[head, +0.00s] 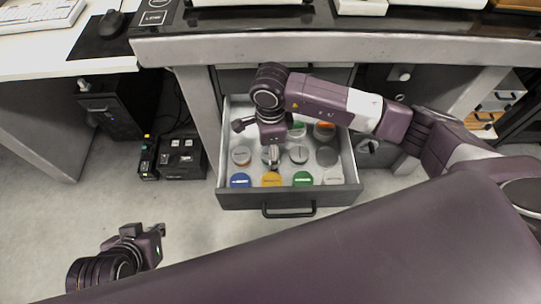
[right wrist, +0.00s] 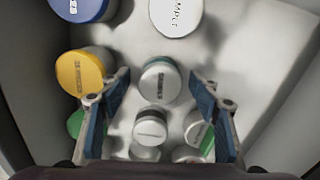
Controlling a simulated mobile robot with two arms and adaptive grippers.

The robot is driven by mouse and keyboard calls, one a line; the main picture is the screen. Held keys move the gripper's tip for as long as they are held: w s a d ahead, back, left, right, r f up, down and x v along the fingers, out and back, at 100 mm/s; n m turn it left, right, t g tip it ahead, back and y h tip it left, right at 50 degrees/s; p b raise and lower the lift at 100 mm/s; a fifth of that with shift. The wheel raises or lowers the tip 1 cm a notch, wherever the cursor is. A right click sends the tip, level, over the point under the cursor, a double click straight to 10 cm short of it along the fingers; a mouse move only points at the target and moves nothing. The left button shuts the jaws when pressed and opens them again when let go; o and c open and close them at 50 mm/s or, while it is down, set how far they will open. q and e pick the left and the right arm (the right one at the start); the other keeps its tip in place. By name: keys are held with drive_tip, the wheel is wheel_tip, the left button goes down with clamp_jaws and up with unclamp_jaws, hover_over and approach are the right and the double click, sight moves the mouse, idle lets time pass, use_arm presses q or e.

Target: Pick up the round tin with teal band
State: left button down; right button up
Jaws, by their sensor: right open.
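In the right wrist view, a round tin with a pale, labelled lid and a teal band (right wrist: 160,82) stands between the two fingers of my right gripper (right wrist: 158,108). The gripper is open, and a gap shows on each side of the tin. In the head view, my right gripper (head: 272,158) points down into the open drawer and largely hides what is under it. My left gripper (head: 148,236) is low at the left, over the floor and away from the drawer; its finger opening is unclear.
The open drawer (head: 354,188) holds several tins in rows. Tins with blue (head: 240,180), yellow (head: 271,180), green (head: 303,179) and white (head: 332,178) lids stand along its front. A grey-lidded tin (right wrist: 150,126) is close to the teal-banded one. Drawer walls limit sideways room.

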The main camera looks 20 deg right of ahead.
drive_tip(key=c, duration=1.2)
drive_tip(key=shift+c, duration=0.4)
drive_tip(key=shift+r, duration=0.15)
